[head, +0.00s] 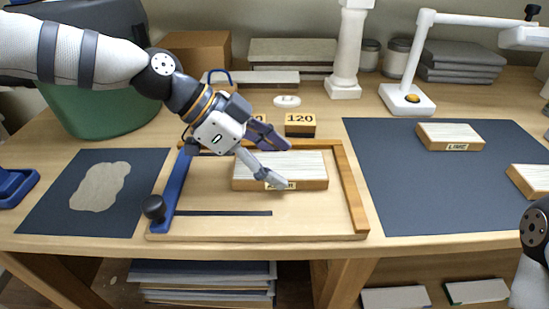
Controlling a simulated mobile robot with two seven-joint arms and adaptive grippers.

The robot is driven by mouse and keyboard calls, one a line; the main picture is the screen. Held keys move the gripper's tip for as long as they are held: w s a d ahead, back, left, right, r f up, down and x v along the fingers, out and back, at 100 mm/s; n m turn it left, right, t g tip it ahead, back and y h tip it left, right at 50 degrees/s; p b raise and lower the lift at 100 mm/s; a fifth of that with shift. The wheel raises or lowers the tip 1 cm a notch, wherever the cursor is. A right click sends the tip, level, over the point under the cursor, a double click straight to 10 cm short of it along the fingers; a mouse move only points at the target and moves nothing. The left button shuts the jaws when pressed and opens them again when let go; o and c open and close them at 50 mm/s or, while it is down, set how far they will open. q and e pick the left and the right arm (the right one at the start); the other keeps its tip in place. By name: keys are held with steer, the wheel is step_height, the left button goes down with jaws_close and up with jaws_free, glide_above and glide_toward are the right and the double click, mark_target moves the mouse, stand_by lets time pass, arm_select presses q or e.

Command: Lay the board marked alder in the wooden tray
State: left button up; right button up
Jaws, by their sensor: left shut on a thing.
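A pale-topped board with wooden sides (312,168) lies in the back half of the wooden tray (356,195), apparently flat. The label on its front side is mostly covered by a finger, so I cannot read the name. My left gripper (281,164) is shut on this board across its width, one finger at the front side over the label and the other at the back. The tray has a blue left rail and a dark slot in its floor. My right gripper is out of view; only part of my right arm shows at the right edge.
A board marked LIME (449,136) and another board (530,181) lie on the dark mat (440,200) at right. A block marked 120 (300,124) stands behind the tray. A white lamp (407,98) and pillar (344,55) stand farther back.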

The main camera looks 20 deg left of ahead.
arm_select(q)
steer(key=shift+r, duration=0.1)
steer(key=o, duration=1.2)
steer(key=p+v, duration=0.1)
steer(key=v, duration=1.1)
steer(key=shift+s+p, duration=0.1)
steer(key=shift+p, duration=0.25)
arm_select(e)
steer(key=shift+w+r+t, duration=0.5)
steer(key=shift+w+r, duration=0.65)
